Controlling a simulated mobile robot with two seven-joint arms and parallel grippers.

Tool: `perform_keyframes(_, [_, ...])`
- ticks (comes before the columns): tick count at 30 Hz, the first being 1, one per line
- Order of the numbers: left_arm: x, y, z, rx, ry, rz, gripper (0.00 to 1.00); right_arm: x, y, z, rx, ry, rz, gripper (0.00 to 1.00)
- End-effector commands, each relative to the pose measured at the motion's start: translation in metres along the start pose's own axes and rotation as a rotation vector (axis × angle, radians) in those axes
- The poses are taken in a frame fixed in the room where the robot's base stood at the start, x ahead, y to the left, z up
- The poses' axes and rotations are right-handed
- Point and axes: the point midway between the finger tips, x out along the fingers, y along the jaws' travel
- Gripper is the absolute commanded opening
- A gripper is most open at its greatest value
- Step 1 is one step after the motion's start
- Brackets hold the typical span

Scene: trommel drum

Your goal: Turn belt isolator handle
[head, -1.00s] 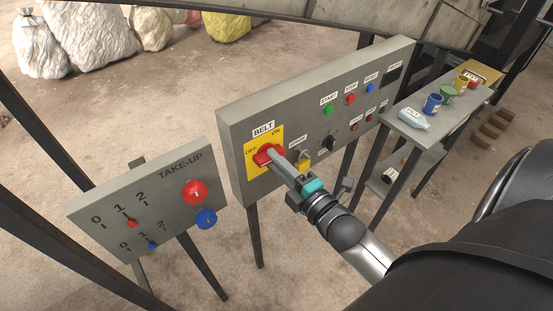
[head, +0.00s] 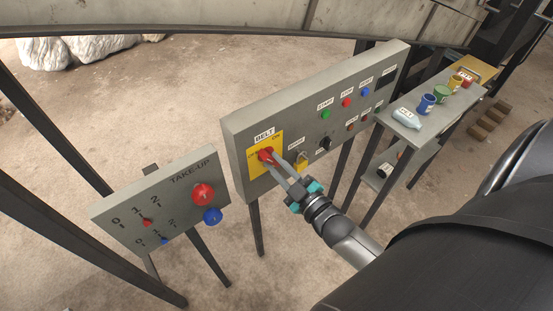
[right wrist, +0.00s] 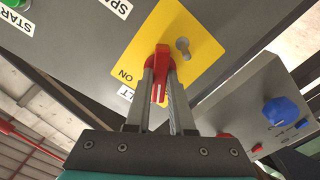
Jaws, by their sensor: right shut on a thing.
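The belt isolator is a red handle (head: 265,154) on a yellow plate (head: 253,165) marked OFF and ON, under the BELT label on the grey panel. My right gripper (head: 270,160) reaches it from the lower right and is shut on it. In the right wrist view the red handle (right wrist: 161,62) sits between the two fingers of my right gripper (right wrist: 161,85), with the ON mark to its left. The fingers hide part of the plate in the head view. My left gripper is not in view.
The TAKE-UP panel (head: 150,195) with red and blue knobs stands to the left. A shelf (head: 415,130) with a bottle and cups stands to the right. Dark posts cross the left side.

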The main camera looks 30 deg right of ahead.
Motion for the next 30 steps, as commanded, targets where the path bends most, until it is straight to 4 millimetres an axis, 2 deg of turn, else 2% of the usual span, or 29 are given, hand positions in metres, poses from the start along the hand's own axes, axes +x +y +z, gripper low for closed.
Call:
perform_keyframes(15, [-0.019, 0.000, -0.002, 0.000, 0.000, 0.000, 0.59, 0.000, 0.000, 0.000, 0.436, -0.002, -0.001, 0.00])
perform_keyframes(21, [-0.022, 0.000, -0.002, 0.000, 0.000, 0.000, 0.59, 0.000, 0.000, 0.000, 0.539, -0.001, -0.001, 0.00])
perform_keyframes(30, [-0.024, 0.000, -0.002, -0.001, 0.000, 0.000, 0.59, 0.000, 0.000, 0.001, 0.604, -0.002, -0.001, 0.00])
